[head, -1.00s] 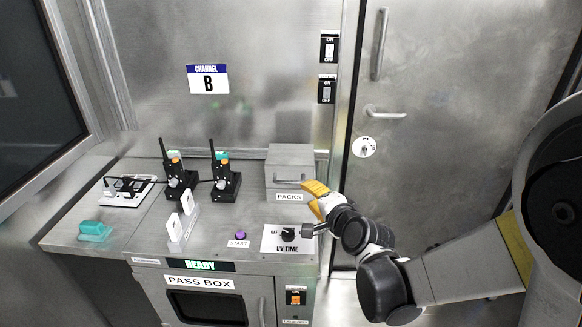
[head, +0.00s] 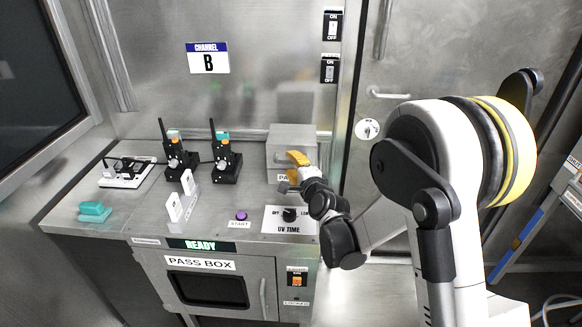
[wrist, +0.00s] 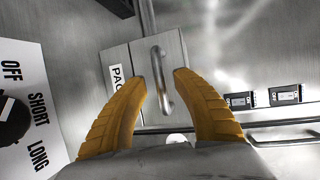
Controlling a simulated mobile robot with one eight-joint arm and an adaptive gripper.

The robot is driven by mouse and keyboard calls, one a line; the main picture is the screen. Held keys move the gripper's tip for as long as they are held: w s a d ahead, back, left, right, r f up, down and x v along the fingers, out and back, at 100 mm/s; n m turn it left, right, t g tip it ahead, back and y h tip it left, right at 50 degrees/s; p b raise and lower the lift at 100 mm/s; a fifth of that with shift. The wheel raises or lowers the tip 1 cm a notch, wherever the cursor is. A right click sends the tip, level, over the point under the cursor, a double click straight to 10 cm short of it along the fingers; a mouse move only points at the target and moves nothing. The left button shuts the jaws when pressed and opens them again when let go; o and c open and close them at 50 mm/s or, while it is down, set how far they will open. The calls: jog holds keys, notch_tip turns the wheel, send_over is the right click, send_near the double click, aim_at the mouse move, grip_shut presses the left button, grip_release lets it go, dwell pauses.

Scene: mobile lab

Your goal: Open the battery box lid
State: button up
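The battery box (head: 293,139) is a grey metal box with a PACKS label, at the back right of the metal counter. Its lid looks closed. In the wrist view the box front (wrist: 122,70) carries a bar handle (wrist: 161,80), which lies ahead of and between my two yellow fingers. My gripper (head: 293,172) is in front of the box and hides part of its front and label in the head view. In the wrist view my gripper (wrist: 160,85) is open, with a gap between the fingertips. Whether the fingertips reach around the handle is unclear.
The UV TIME dial (head: 289,214) sits below my gripper, with a purple START button (head: 241,216) to its left. Two radios (head: 226,160) stand left of the box.

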jog(key=shift+w+a, duration=0.15)
jog(key=shift+w, duration=0.25)
grip_shut()
